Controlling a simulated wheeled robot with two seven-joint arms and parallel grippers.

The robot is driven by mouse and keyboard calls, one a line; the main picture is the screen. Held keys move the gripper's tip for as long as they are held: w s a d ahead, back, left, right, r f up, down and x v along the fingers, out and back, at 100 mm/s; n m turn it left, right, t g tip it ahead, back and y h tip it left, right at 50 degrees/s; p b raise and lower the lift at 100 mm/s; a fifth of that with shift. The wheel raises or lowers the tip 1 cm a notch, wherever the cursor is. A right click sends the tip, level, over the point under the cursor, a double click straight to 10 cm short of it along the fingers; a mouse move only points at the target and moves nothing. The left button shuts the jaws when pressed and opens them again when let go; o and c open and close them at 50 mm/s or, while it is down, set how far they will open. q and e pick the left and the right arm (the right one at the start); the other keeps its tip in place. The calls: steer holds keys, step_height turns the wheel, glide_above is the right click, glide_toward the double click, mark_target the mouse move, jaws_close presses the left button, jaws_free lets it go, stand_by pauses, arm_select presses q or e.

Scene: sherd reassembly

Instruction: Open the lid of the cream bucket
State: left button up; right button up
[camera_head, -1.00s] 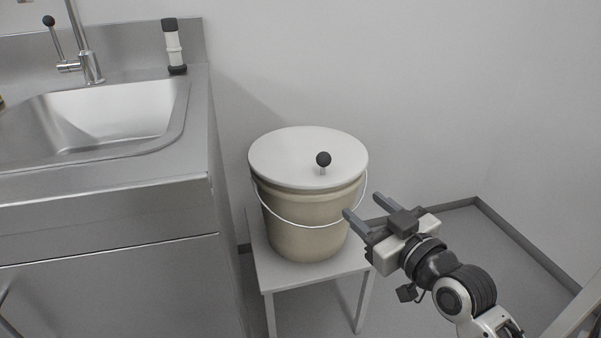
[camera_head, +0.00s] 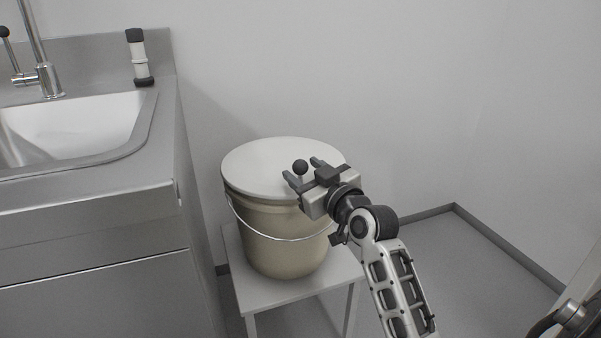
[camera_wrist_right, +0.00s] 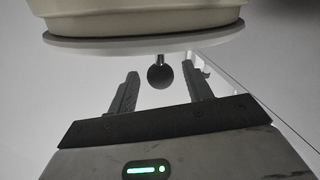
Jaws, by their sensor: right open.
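The cream bucket (camera_head: 285,248) stands upright on a small white table, with its wire handle hanging down the front. Its white lid (camera_head: 262,165) lies flat and closed on top. A dark ball knob (camera_head: 300,167) stands on a short stem on the lid. In the right wrist view the knob (camera_wrist_right: 160,76) shows between the open fingertips of my right gripper (camera_wrist_right: 158,84), apart from both fingers. In the head view my right gripper (camera_head: 303,170) is at the knob, over the lid's right side. My left gripper is not in view.
The white table (camera_head: 330,280) bears the bucket. A steel sink counter (camera_head: 158,170) stands close on the left, with a tap (camera_head: 45,75) and a white and black cylinder (camera_head: 140,58) on it. A wall is behind; the floor (camera_head: 470,270) at right is clear.

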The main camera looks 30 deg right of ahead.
steer(key=shift+w, duration=1)
